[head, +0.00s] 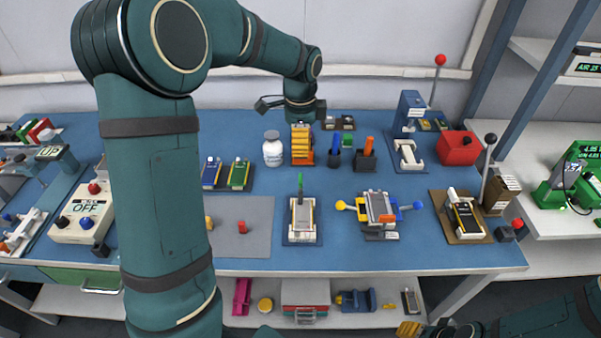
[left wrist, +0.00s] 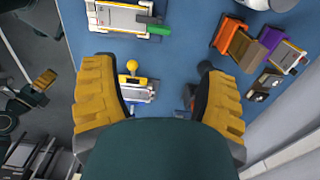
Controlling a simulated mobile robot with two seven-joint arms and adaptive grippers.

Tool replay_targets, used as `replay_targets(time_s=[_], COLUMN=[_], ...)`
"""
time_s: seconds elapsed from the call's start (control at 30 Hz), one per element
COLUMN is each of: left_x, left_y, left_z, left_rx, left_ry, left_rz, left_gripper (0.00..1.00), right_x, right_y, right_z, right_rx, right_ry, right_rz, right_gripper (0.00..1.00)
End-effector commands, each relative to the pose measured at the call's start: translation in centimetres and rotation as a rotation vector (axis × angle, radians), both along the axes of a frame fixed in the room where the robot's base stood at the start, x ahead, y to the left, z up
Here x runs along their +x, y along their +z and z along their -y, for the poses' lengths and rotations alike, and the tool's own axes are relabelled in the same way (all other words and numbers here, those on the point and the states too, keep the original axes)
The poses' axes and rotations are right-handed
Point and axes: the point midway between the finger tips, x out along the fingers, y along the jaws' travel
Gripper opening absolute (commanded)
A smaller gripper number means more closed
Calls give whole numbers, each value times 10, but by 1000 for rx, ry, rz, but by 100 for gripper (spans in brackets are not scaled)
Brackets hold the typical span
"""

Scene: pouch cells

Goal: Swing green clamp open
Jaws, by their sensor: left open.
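The green clamp's handle (head: 300,184) projects toward the back from a flat fixture (head: 301,219) that holds a pale cell, near the front middle of the table. In the left wrist view the green handle (left wrist: 153,27) shows at the top, beside the fixture (left wrist: 116,17). I cannot tell how steeply the handle stands. My left gripper (head: 302,144) is behind it in the head view, open and empty, its fingers (left wrist: 160,92) apart and clear of the handle. My right gripper (head: 410,329) is low at the bottom edge, its jaws unclear.
A second fixture (head: 379,208) with yellow and blue knobs stands right of the green clamp. A white bottle (head: 272,151) and an orange-topped holder (head: 366,156) stand farther back. A grey mat (head: 255,212) with a red peg (head: 242,227) lies to the left.

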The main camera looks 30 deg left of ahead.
Motion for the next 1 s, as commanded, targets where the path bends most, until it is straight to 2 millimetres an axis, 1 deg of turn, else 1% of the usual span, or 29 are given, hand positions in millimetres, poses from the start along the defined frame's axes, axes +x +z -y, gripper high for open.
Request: replay_targets(time_s=[0.4, 0.6, 0.7, 0.8, 1.0], left_x=[-1, -1, -1, 0, 0], left_y=[-80, -112, -122, -128, -131], left_z=[0, 0, 0, 0, 0], left_rx=[-1, 0, 0, -1, -1], left_ry=[1, 2, 2, 2, 2], left_rz=[-4, -2, -2, -1, 0], left_gripper=[73, 73, 73, 73, 73], right_x=[4, 5, 6, 6, 6], right_y=[-21, -28, -31, -32, -32], right_z=[1, 1, 1, 1, 1], right_rx=[-2, -3, -3, -3, -3], right_ry=[-2, -3, -3, -4, -4], right_rz=[9, 13, 14, 15, 15], right_gripper=[47, 47, 47, 47, 47])
